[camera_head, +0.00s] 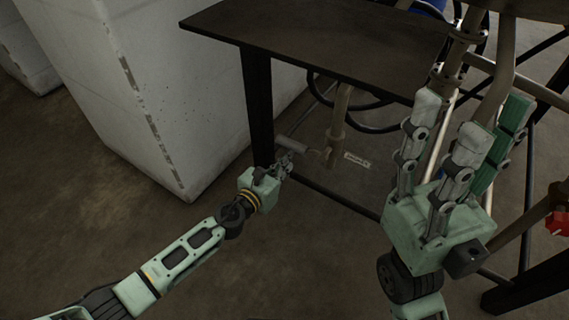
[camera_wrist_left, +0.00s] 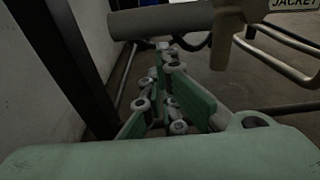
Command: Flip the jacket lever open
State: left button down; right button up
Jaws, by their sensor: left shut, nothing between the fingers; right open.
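The jacket lever (camera_head: 291,143) is a grey cylindrical handle beside a vertical tan pipe, close to a dark frame leg. In the left wrist view the lever (camera_wrist_left: 160,21) lies across the top, meeting the pipe body at its right. A JACKET label (camera_head: 357,160) hangs right of the pipe; part of the label (camera_wrist_left: 295,4) shows at the wrist view's upper right corner. My left gripper (camera_head: 287,163) is shut and empty, its fingertips just below the lever; I cannot tell whether they touch it. My right gripper (camera_head: 463,125) is open and empty, fingers up, at the right.
A dark tabletop (camera_head: 310,38) lies above the lever, with a dark leg (camera_head: 258,105) just left of it. A large white block (camera_head: 150,80) stands at the left. Pipes and frame bars crowd the right, with a red part (camera_head: 558,222).

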pick_arm(q)
jog(key=shift+r, duration=0.3)
jog(key=shift+a+r, duration=0.1)
jog(key=shift+r+m+p, duration=0.25)
jog(key=shift+m+p, duration=0.05)
jog(key=shift+p, duration=0.25)
